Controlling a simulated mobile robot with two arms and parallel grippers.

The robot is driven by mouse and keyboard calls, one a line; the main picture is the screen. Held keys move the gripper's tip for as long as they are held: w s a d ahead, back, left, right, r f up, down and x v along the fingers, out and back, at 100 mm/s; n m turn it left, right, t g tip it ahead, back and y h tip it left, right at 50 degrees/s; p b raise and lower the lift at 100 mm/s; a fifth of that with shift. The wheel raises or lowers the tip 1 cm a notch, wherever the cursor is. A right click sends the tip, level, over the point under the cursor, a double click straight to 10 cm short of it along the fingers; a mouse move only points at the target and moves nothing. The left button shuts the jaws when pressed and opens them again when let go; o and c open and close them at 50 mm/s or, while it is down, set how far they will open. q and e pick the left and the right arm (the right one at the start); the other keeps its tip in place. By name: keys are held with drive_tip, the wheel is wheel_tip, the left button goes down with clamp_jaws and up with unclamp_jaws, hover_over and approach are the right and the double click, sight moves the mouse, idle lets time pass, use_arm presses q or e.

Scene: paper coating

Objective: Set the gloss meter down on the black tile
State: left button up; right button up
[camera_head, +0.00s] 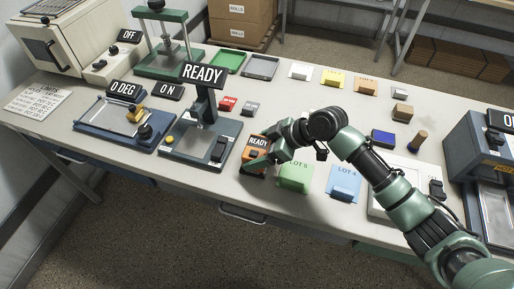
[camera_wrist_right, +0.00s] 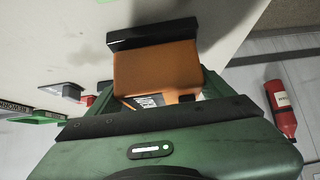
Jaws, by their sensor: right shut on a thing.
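The gloss meter (camera_head: 252,170) is a small orange device at the front edge of the bench, under a floating READY label. My right gripper (camera_head: 266,158) is shut on it from the right. In the right wrist view the orange body (camera_wrist_right: 157,70) sits between the fingers of my right gripper (camera_wrist_right: 160,92). A black slab (camera_wrist_right: 150,33) shows against its far side; I cannot tell whether this is the black tile or part of the meter. In the head view the arm and meter hide what is directly beneath. My left gripper is not in view.
A green LOT 5 block (camera_head: 295,177) and a blue LOT 4 block (camera_head: 344,184) stand close to the right of the meter. A dark press-like device (camera_head: 199,148) stands to the left. A red fire extinguisher (camera_wrist_right: 281,108) stands beyond the bench.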

idle(0.8)
drive_tip(key=shift+f, duration=0.1)
drive_tip(key=o, duration=1.6)
drive_tip(key=shift+o, duration=0.2)
